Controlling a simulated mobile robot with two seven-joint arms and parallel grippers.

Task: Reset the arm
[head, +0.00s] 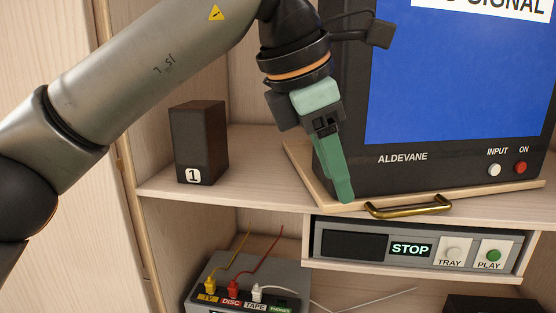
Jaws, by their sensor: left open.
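My left arm comes in from the left across the upper part of the head view. My left gripper (340,190) points down, with green fingers seen nearly edge-on, so the gap between them is hard to see. It is open, and nothing shows between the fingers. Its tips are in front of the left front edge of the wooden board under the television (400,178), left of the brass handle (408,207). I cannot tell whether they touch the board. My right gripper is not in view.
A dark speaker (199,145) marked 1 stands on the shelf at left. Below are a disc player (350,247) showing STOP, with TRAY and PLAY buttons, and a grey switch box (285,270) with yellow, red and white plugs. The television has INPUT and ON buttons. Open shelf lies between speaker and gripper.

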